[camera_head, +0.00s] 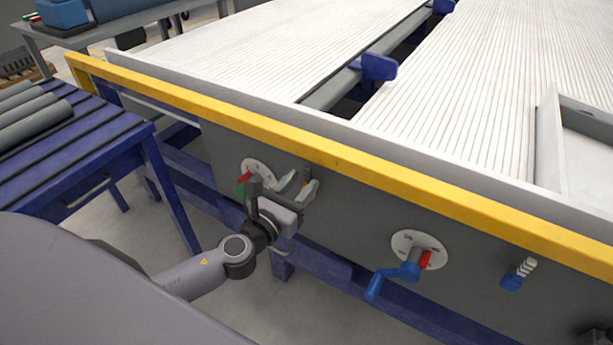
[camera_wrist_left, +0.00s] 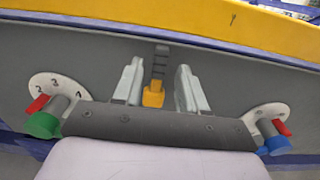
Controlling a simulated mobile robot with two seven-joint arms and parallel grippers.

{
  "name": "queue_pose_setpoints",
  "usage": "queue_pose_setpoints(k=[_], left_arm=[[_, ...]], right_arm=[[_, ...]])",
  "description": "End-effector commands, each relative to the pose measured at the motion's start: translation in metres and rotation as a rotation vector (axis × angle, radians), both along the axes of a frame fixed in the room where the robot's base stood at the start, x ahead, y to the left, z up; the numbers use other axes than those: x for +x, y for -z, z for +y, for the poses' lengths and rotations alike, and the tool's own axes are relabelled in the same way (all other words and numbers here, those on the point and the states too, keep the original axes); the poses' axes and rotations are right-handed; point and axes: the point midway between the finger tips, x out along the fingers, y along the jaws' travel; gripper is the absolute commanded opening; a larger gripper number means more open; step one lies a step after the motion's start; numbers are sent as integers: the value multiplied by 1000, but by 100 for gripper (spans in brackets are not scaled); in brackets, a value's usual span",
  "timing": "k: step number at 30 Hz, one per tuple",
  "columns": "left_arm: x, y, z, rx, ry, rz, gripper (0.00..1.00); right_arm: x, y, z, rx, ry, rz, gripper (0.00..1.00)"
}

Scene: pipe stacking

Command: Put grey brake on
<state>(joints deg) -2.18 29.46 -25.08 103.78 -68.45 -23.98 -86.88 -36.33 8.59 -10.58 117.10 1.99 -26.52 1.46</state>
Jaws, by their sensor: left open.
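A small yellow lever block (camera_wrist_left: 153,95) sits under a dark notched strip (camera_wrist_left: 158,60) on the machine's grey front panel (camera_wrist_left: 225,80). I cannot pick out a brake that is itself grey. In the left wrist view, my left gripper (camera_wrist_left: 158,88) is open, with one finger on each side of the yellow block and a gap to both. How near the fingertips are to the panel is hard to tell. In the head view, my left gripper (camera_head: 297,188) is in front of the panel, right of the left dial, and partly hides the lever. My right gripper is not in view.
The left dial (camera_wrist_left: 57,86) has a red pointer and a green knob (camera_wrist_left: 42,125). The right dial (camera_head: 405,240) has a blue crank (camera_head: 385,278). A blue lever (camera_head: 511,282) is further right. A yellow rail (camera_head: 350,166) runs above. A table with grey pipes (camera_head: 38,120) stands left.

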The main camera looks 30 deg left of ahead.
Motion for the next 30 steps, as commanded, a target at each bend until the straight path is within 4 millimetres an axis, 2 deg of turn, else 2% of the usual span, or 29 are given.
queue_pose_setpoints(k=[3, 9, 30], left_arm=[[-16, 1, 1, -1, 2, 2, 42], [-31, 0, 2, 1, 0, 0, 42], [-34, 0, 2, 0, 1, -1, 42]], right_arm=[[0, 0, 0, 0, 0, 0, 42], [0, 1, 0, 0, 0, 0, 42], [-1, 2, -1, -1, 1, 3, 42]])
